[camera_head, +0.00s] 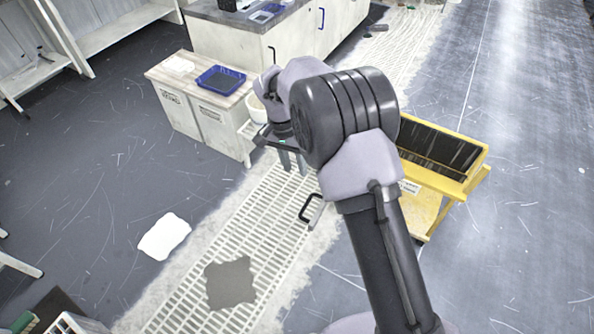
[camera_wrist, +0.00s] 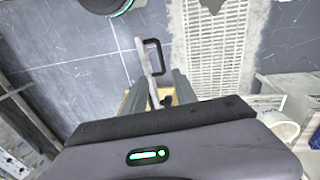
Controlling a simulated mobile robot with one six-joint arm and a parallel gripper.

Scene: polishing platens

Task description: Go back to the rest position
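My gripper (camera_head: 293,163) hangs below my arm in the head view, fingers pointing down, beside the low white cabinet and above the pale floor grating. In the wrist view its two grey fingers (camera_wrist: 160,90) stand apart. A pale bar with a black C-shaped handle (camera_wrist: 154,56) shows beyond the fingertips; a small dark part and a yellow patch appear between them. I cannot tell how far below they are. My arm hides part of the area to the right.
A low white cabinet (camera_head: 211,128) bears a blue tray (camera_head: 220,79). A yellow cart (camera_head: 462,180) with a dark bin stands right of my arm. A white bucket (camera_wrist: 279,126) shows at right in the wrist view. The dark floor (camera_head: 90,150) at left is largely open.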

